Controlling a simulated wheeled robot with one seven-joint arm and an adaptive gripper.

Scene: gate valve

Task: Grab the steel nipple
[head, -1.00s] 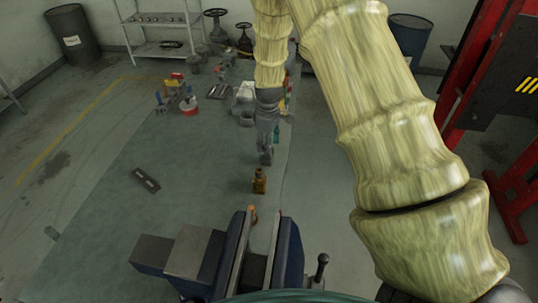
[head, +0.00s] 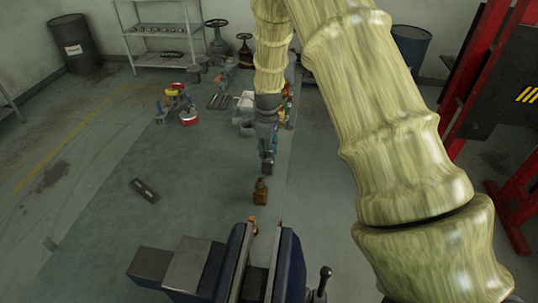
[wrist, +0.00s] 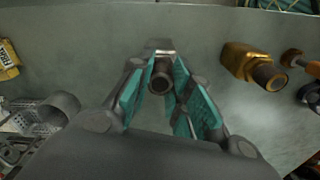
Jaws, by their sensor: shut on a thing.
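The steel nipple (wrist: 161,79) is a short grey tube with a dark open end, seen nearly end-on in the wrist view. My gripper (wrist: 157,86) is shut on it, with the teal finger pads on its left and right sides. In the head view my gripper (head: 267,163) points down over the bench, behind a brass-coloured fitting (head: 260,191). The nipple cannot be made out in the head view. I cannot tell whether the nipple touches the bench top.
The brass fitting (wrist: 250,64) is right of my gripper in the wrist view, with a copper-coloured piece (wrist: 298,60) beyond it. A blue vise (head: 232,262) stands at the near edge. A grey basket (wrist: 30,115) is at left.

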